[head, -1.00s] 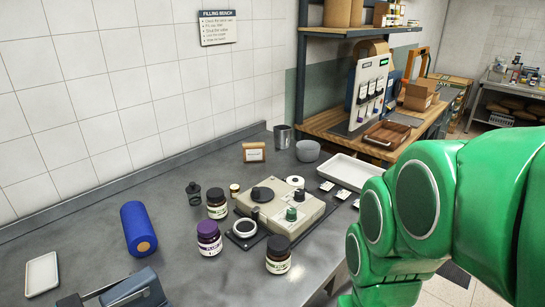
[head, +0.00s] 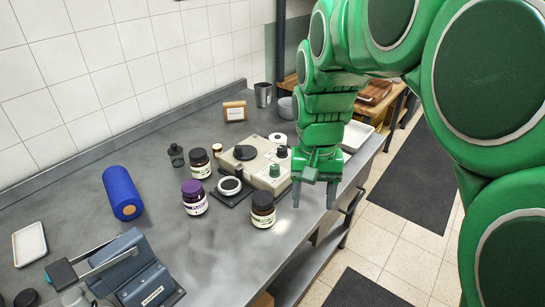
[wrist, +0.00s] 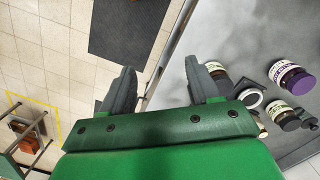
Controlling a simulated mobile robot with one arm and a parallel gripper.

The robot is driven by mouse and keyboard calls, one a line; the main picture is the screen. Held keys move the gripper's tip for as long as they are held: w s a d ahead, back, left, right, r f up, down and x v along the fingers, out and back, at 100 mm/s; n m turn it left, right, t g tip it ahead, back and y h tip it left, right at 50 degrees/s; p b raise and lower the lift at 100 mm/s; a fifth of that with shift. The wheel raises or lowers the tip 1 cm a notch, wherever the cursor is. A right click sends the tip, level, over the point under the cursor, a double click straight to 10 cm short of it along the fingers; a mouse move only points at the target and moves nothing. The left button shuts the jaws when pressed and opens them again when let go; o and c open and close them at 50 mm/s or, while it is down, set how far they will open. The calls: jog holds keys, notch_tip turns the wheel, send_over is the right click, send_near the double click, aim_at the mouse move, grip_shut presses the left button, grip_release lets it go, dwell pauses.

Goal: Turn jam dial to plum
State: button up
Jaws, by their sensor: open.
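A beige filling machine (head: 262,181) stands on the grey bench in the head view. A dark round knob (head: 245,152) is on its top, with a green knob (head: 275,170) at its front and a small dark knob (head: 282,151) behind that. I cannot tell which is the jam dial, and no plum mark is readable. My gripper (head: 313,196) is open and empty, pointing down just right of the machine, near the bench's front edge. In the wrist view my gripper (wrist: 158,80) has its fingers apart, with floor and bench edge between them.
A dark-lidded jar (head: 263,212) stands in front of the machine, a purple-lidded jar (head: 195,202) to its left, and another dark-lidded jar (head: 199,164) behind. A blue roll (head: 123,194) and a blue-grey device (head: 137,272) are farther left.

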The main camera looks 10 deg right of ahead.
jog(key=w+a+f+m, duration=0.2)
jog(key=w, duration=1.3)
jog(key=m+t, duration=0.1)
jog(key=m, duration=0.1)
send_over(275, 166)
notch_tip(275, 166, down, 5)
jog(key=shift+r, duration=0.1)
jog(key=shift+f, duration=4.05)
jog(key=c, duration=1)
jog(key=shift+c, duration=0.2)
